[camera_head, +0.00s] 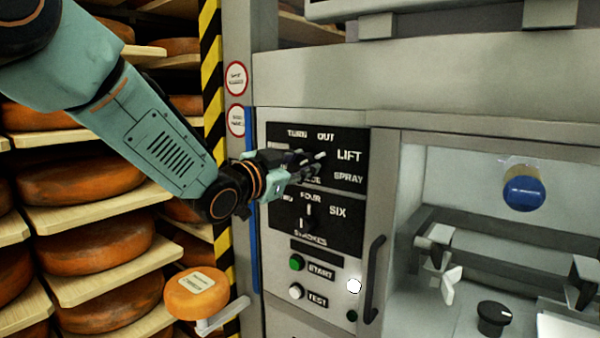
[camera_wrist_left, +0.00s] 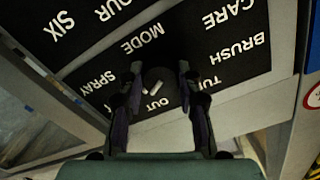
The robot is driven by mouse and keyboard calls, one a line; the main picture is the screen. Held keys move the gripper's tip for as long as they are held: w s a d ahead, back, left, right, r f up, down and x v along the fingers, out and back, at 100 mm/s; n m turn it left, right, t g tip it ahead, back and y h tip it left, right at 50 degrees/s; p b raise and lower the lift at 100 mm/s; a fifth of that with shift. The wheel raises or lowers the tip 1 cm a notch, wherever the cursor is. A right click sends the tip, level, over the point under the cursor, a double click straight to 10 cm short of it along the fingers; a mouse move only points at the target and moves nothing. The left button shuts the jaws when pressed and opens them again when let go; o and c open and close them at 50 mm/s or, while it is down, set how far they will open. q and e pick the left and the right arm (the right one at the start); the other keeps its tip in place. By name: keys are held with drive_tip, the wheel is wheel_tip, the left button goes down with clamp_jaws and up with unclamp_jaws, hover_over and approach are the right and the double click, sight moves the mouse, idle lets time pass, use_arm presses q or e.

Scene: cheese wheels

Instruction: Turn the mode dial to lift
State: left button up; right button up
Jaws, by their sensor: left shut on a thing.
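The mode dial sits on the upper black plate (camera_head: 350,134) of the grey machine, with the words TURN, OUT, LIFT and SPRAY around it. My left gripper (camera_head: 308,165) reaches in from the left and covers most of the dial in the head view. In the left wrist view the dark round dial (camera_wrist_left: 159,84) lies between the two fingers of my left gripper (camera_wrist_left: 159,92), which are shut on it. A white mark shows on it near OUT; I cannot tell exactly which word it points to. The word LIFT is hidden in the wrist view. My right gripper is not in view.
Below is a second plate with the strokes dial (camera_head: 309,212), then a green start button (camera_head: 297,262) and a white test button (camera_head: 296,291). A dark vertical handle (camera_head: 374,278) stands out beside the panel. Shelves of cheese wheels (camera_head: 78,187) fill the left.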

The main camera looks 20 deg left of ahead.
use_arm(q)
drive_tip(key=shift+r+m, duration=0.3)
drive_tip(key=shift+m, duration=0.3)
drive_tip(key=o, duration=0.8)
drive_tip(key=shift+c, duration=0.2)
drive_tip(key=o, duration=0.4)
drive_tip(key=shift+w+f, duration=0.15)
drive_tip(key=shift+f, duration=0.05)
drive_tip(key=v, duration=0.7)
drive_tip(key=shift+s+b, duration=0.3)
drive_tip(key=shift+w, duration=0.1)
